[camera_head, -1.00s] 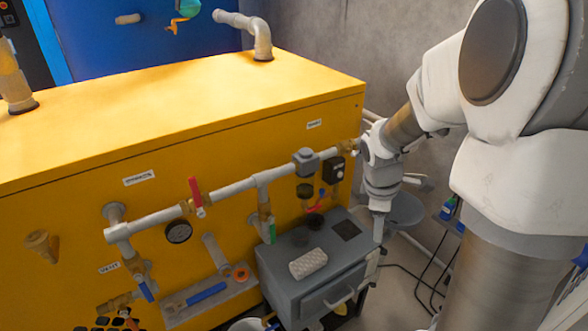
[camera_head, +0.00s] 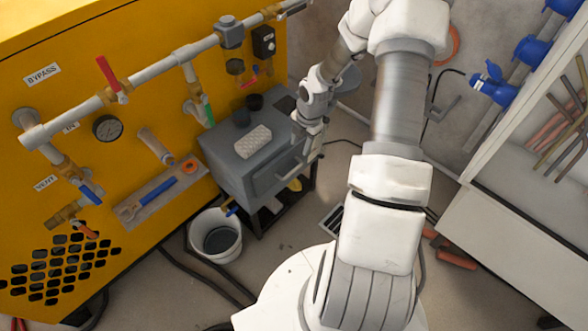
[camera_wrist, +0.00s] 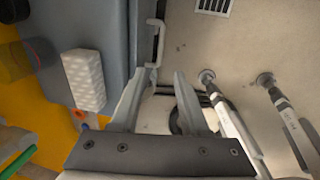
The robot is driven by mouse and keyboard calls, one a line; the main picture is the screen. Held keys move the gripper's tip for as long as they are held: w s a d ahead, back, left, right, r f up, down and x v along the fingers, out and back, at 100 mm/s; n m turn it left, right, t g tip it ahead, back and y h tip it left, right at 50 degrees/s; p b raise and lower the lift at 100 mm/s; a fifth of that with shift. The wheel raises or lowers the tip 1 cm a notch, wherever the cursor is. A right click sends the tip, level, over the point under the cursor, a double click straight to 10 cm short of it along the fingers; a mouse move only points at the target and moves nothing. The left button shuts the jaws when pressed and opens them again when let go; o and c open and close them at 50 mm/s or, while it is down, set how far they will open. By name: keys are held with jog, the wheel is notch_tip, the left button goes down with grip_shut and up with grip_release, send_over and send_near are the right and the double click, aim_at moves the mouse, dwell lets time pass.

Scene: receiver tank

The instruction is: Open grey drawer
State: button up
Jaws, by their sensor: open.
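The grey drawer (camera_head: 275,172) is the front of a grey metal box on a dark stand, beside the yellow machine. It looks shut. Its pale bar handle (camera_wrist: 160,42) shows in the wrist view along the box's edge. My gripper (camera_wrist: 167,76) is open and empty, its two fingers pointing toward the handle. The handle lies just beyond the fingertips, nearer the left finger; I cannot tell if they touch. In the head view my gripper (camera_head: 312,128) is at the right end of the drawer front and hides part of it.
A white bucket (camera_head: 215,238) stands at the lower left. Pipes and valves run along the yellow machine (camera_head: 60,120). A white cabinet (camera_head: 520,235) stands at the right.

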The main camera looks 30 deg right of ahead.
aim_at(293, 170)
jog(key=f+b, duration=0.1)
jog(key=f, duration=0.3)
jog(key=w+f+b, duration=0.1)
jog(key=f+b, duration=0.1)
jog(key=f, duration=0.3)
jog(key=w+a+f+b, duration=0.1)
jog(key=f, duration=0.4)
jog(key=shift+w+f+b, duration=0.25)
jog(key=shift+b, duration=0.15)
grip_shut()
dwell(0.6)
